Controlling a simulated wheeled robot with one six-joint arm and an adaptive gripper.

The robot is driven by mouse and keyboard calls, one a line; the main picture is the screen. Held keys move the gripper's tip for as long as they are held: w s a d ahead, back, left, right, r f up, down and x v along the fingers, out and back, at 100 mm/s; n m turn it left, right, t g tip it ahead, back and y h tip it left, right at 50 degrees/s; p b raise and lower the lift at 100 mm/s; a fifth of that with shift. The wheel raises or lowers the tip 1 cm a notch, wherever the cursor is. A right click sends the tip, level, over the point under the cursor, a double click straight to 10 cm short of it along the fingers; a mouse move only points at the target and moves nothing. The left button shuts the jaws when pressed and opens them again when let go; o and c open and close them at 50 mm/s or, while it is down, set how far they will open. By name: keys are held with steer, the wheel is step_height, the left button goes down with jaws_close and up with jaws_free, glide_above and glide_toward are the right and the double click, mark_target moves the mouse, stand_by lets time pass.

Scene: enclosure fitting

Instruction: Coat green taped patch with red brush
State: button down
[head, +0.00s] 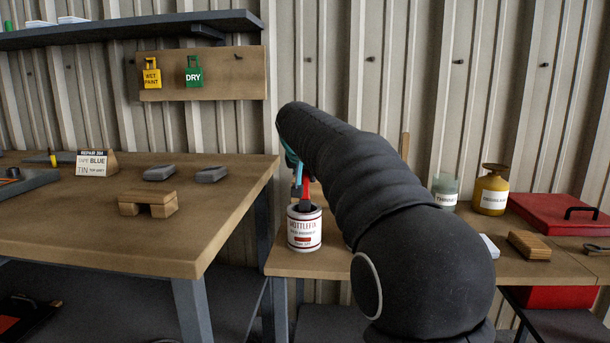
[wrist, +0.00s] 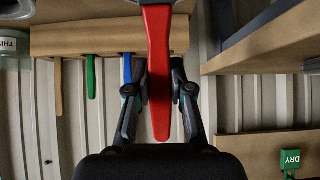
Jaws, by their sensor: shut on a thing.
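My gripper (wrist: 160,92) is shut on the red brush (wrist: 159,65), with one finger on each side of its handle. In the head view the red brush (head: 305,187) points down at the mouth of a white labelled tin (head: 304,232). Its lower end is at or inside the tin's opening; how deep I cannot tell. My arm hides most of my gripper in the head view. A green taped patch does not show in either view.
Green (wrist: 91,75) and blue (wrist: 127,68) handles hang at a wooden rack in the wrist view. A thinner jar (head: 445,192), yellow bottle (head: 490,192) and red box (head: 560,215) stand right. The left bench (head: 80,220) holds a wooden block (head: 147,202) and sign (head: 95,163). WET PAINT (head: 152,76) and DRY (head: 194,75) tags hang behind.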

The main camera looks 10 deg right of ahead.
steer(key=shift+r+p, duration=1.2)
steer(key=shift+r, duration=0.2)
steer(key=shift+r+p, duration=0.35)
steer(key=shift+r, duration=1.75)
